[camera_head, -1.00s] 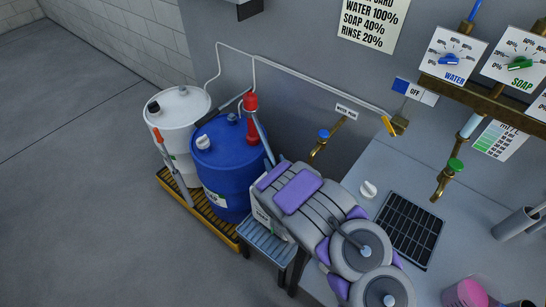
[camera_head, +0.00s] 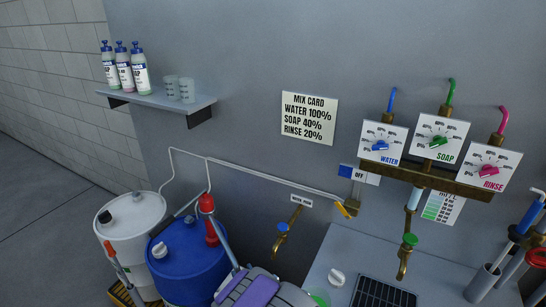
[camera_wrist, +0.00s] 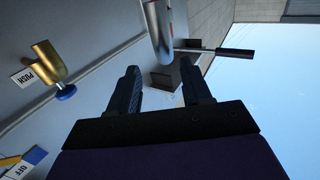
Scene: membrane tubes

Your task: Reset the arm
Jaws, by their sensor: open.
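My gripper (camera_wrist: 159,82) shows in the wrist view with its two dark fingers apart and nothing between them. A dark block shows beyond the fingers, and I see no contact with it. In the head view only a grey and purple part of my arm shows at the bottom edge, in front of the wall and beside the blue drum (camera_head: 190,262). My gripper is not visible there.
A white drum (camera_head: 132,232) stands left of the blue one. A shelf (camera_head: 150,98) holds bottles and cups. A brass tap (camera_head: 281,240) shows also in the wrist view (camera_wrist: 48,62). Dials hang above the counter (camera_head: 340,252). A grey tube (camera_wrist: 157,28) passes near the fingertips.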

